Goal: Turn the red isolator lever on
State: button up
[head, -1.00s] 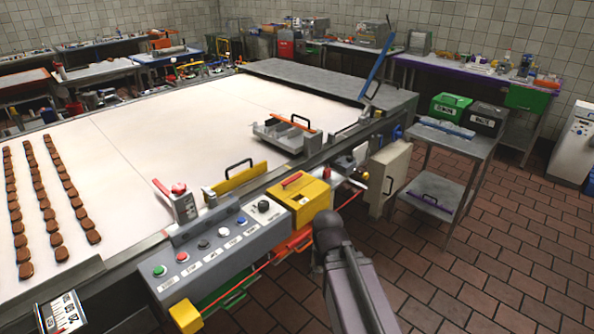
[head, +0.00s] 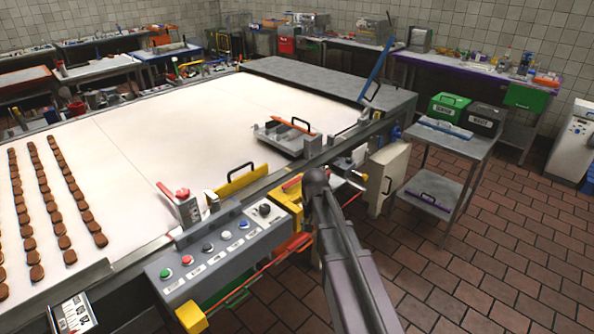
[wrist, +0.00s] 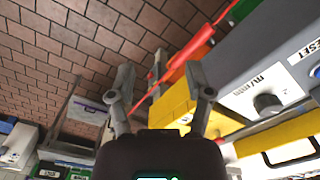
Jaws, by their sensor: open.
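A yellow box (head: 292,196) sits at the right end of the grey control panel, with a short red lever (head: 291,183) on its top. My arm covers much of the box in the head view. In the wrist view, the yellow box (wrist: 172,108) shows beyond and between my fingers; I cannot clearly make out the lever there. My gripper (wrist: 160,72) is open, its two fingers apart with nothing held. I cannot tell whether it touches anything. Its fingers are hidden behind my arm in the head view.
The panel (head: 215,250) has several buttons and a knob (wrist: 268,103). A red cord (head: 245,291) runs along its front. A yellow guard (head: 242,182) with a black handle stands on the belt edge. Chocolate biscuits (head: 60,215) lie in rows on the white belt (head: 190,130).

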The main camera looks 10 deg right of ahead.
aim_at(297, 179)
jog(key=w+r+m+p, duration=0.2)
jog(key=w+r+p, duration=0.1)
jog(key=w, duration=0.7)
jog(key=w+r+m+p, duration=0.3)
jog(key=w+r, duration=0.1)
jog(key=w, duration=0.7)
jog(key=w+r+m+p, duration=0.2)
jog(key=w+r+p, duration=0.2)
jog(key=w, duration=0.6)
jog(key=shift+w+d+r, duration=0.15)
jog(key=shift+w+r, duration=0.05)
jog(key=shift+r, duration=0.05)
jog(key=shift+f, duration=0.15)
notch_tip(297, 179, down, 14)
jog(key=b, duration=1.3)
jog(key=shift+r+b, duration=0.25)
jog(key=shift+b, duration=0.05)
